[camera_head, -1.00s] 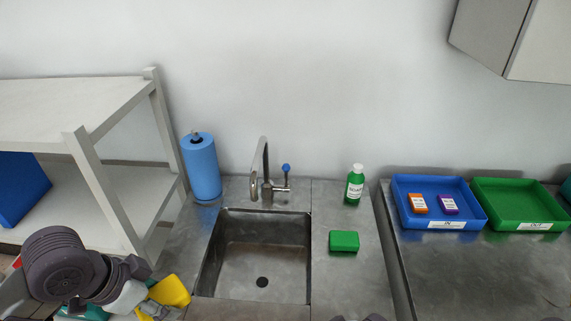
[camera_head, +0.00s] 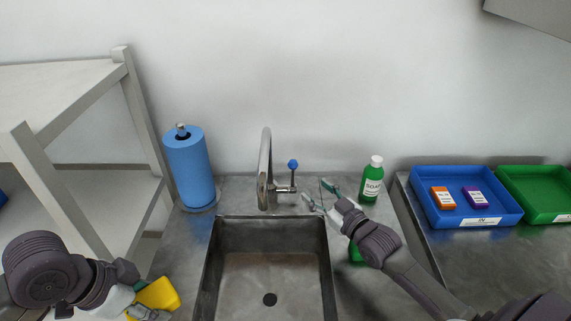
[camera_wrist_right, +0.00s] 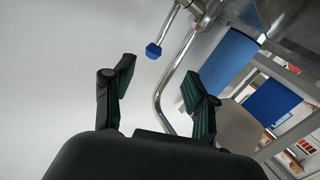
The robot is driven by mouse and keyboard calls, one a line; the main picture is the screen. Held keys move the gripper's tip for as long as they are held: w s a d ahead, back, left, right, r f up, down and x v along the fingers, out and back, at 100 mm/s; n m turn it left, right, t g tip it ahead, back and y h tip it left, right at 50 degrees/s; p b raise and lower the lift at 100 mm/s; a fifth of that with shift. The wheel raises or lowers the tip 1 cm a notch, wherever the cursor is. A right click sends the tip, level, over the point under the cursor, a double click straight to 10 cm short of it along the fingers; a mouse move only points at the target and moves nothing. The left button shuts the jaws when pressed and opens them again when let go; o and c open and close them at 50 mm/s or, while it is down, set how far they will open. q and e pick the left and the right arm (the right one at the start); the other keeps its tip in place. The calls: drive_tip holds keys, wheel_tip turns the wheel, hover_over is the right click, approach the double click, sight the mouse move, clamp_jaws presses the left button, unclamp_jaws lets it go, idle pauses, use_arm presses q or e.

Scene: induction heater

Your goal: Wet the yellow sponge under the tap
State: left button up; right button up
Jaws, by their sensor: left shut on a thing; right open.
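The yellow sponge (camera_head: 158,293) is at the lower left in the head view, left of the sink basin (camera_head: 213,262). My left gripper (camera_head: 140,310), partly cut off by the frame edge, is shut on it. The tap (camera_head: 265,165) stands behind the basin, its spout curving forward; no water shows. Its lever ends in a blue knob (camera_head: 293,164). My right gripper (camera_head: 321,193) is open and empty, just right of the lever. In the right wrist view the blue knob (camera_wrist_right: 153,50) appears between the open fingers (camera_wrist_right: 158,82), apparently beyond their tips.
A blue paper roll (camera_head: 189,168) stands left of the tap. A green soap bottle (camera_head: 372,180) stands right of my right gripper. A green sponge (camera_head: 355,253) is mostly hidden by my right arm. Blue (camera_head: 468,218) and green trays (camera_head: 545,208) are at right, a white shelf (camera_head: 90,195) at left.

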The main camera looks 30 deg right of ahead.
sight(296, 168)
use_arm(q)
drive_tip(key=shift+r+p, duration=0.7)
drive_tip(key=shift+p, duration=0.05)
use_arm(e)
drive_tip(key=w, duration=0.8)
drive_tip(key=w+a+r, duration=0.1)
drive_tip(key=w, duration=0.3)
drive_tip(key=shift+w, duration=0.15)
clamp_jaws()
drive_tip(key=shift+f, duration=0.1)
use_arm(q)
drive_tip(key=shift+f, duration=0.1)
